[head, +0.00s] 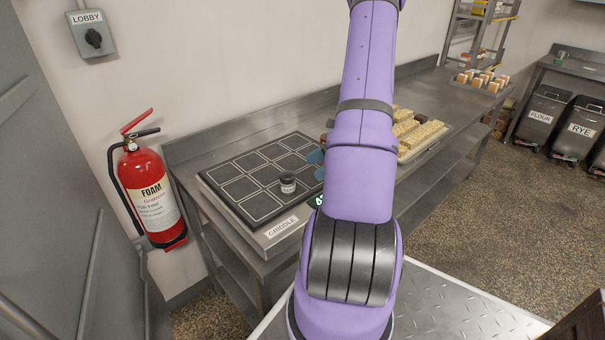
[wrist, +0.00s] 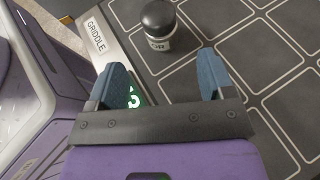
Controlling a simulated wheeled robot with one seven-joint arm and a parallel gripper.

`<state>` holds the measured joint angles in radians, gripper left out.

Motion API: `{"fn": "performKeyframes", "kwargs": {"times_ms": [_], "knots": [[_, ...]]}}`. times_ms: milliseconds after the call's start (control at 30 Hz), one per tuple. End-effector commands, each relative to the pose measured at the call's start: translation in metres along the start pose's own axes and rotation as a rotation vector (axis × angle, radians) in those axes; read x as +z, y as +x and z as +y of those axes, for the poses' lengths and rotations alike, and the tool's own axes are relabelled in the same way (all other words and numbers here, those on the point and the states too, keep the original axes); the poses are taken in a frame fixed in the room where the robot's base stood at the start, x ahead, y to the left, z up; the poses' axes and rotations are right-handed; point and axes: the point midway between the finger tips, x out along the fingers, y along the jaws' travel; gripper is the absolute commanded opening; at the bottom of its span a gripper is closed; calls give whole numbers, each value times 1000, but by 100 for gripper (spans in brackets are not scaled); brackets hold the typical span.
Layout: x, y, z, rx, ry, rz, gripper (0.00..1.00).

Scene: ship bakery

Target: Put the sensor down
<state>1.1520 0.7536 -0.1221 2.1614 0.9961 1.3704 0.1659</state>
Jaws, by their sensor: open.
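The sensor looks to be the small jar-shaped thing with a black domed top and a pale labelled band (head: 288,183); it stands upright on the dark griddle plate (head: 232,187). In the wrist view the same sensor (wrist: 158,26) stands just beyond my fingertips, apart from them. My gripper (wrist: 167,80) is open, with two blue fingers spread and nothing between them. In the head view my purple arm hides most of the gripper; blue finger parts show just right of the sensor.
The griddle is marked with white-lined squares and has a GRIDDLE label (head: 282,228) and a green display (head: 318,201) on its front edge. Trays of pale baked bars (head: 421,138) lie to the right. A red fire extinguisher (head: 150,190) hangs at left. Several griddle squares are bare.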

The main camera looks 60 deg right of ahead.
Motion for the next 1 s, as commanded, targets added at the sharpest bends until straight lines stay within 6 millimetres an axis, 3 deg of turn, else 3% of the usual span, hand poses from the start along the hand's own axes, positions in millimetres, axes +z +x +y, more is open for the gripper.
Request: {"fn": "performKeyframes", "kwargs": {"times_ms": [200,333,667,1000], "knots": [[2,-18,0,3,-6,3,75],[21,-12,-1,47,-57,30,75],[138,39,20,330,-429,222,75],[240,81,78,597,-890,419,75]]}}
